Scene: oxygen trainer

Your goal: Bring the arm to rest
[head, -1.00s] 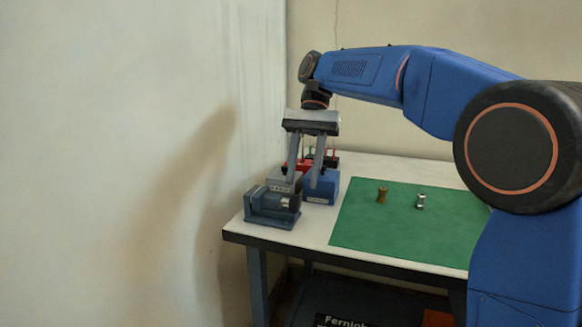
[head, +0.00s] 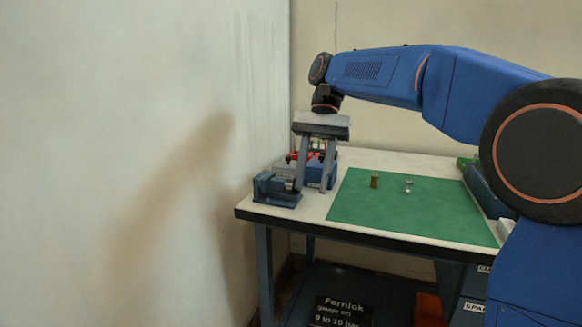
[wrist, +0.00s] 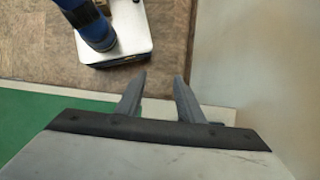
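My gripper (head: 313,189) is at the left part of the workbench (head: 400,240) in the head view, pointing down. Its two fingers are apart, and nothing shows between them. It overlaps the blue vise (head: 272,189) and the blue box (head: 318,172) in the picture; I cannot tell how far above the bench it is. In the wrist view my gripper (wrist: 159,85) also has its fingers spread, with brown floor and a pale edge behind them. My blue arm reaches in from the right.
A green mat (head: 400,215) holds a brass fitting (head: 374,181) and a silver fitting (head: 408,186). Small red things (head: 293,157) stand behind the gripper. A white wall (head: 150,120) is close on the left. A black sign (head: 343,312) is below the bench.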

